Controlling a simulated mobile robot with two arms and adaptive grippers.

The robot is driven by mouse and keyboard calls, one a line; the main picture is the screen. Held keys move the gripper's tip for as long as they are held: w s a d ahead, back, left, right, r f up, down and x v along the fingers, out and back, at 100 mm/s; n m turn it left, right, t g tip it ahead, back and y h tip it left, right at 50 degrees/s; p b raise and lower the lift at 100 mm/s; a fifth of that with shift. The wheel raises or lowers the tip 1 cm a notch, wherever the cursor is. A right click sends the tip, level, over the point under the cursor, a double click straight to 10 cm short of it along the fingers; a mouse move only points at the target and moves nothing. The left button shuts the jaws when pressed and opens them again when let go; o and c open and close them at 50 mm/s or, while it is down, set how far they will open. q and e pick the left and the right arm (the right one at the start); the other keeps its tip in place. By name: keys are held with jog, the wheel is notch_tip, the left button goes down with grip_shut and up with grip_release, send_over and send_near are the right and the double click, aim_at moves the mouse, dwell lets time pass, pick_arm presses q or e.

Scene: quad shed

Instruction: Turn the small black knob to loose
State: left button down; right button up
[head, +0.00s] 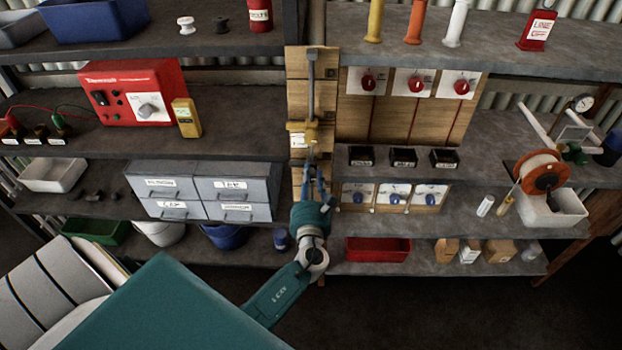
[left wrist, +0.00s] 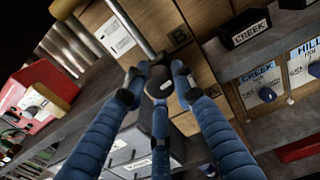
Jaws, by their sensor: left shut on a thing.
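The small black knob (left wrist: 159,84) shows in the left wrist view at the lower end of a grey metal rod (left wrist: 131,28), in front of a wooden board. It has a pale mark on its face. My left gripper (left wrist: 158,76) has its blue-grey fingers closed around the knob. In the head view my left gripper (head: 314,178) is at the lower part of the narrow wooden post, just below a brass-yellow fitting (head: 311,132). The knob is hidden or too small to make out there. My right gripper is not in view.
A red power unit (head: 132,92) and grey drawers (head: 200,168) stand left of the post. Red knobs (head: 416,85) and blue knobs (head: 394,199) are mounted on labelled panels to the right. Shelves with black bins (head: 403,158) lie close beside my gripper. The floor at lower right is clear.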

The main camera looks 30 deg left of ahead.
pick_arm(q)
jog(key=n+b, duration=0.3)
jog(key=n, duration=0.1)
jog(key=shift+f, duration=0.1)
jog(key=n+b, duration=0.3)
jog(key=n, duration=0.1)
jog(key=shift+n, duration=0.3)
jog(key=n+b, duration=0.3)
jog(key=shift+f+n, duration=0.1)
jog(key=shift+n, duration=0.2)
jog(key=n+b, duration=0.1)
jog(key=n, duration=0.2)
jog(key=shift+a+b, duration=0.1)
jog(key=shift+b, duration=0.3)
jog(key=shift+n+b, duration=0.4)
jog(key=shift+n, duration=0.3)
jog(key=c, duration=1.4)
grip_release()
jog(key=shift+s+a+r, duration=0.1)
jog(key=shift+r, duration=0.1)
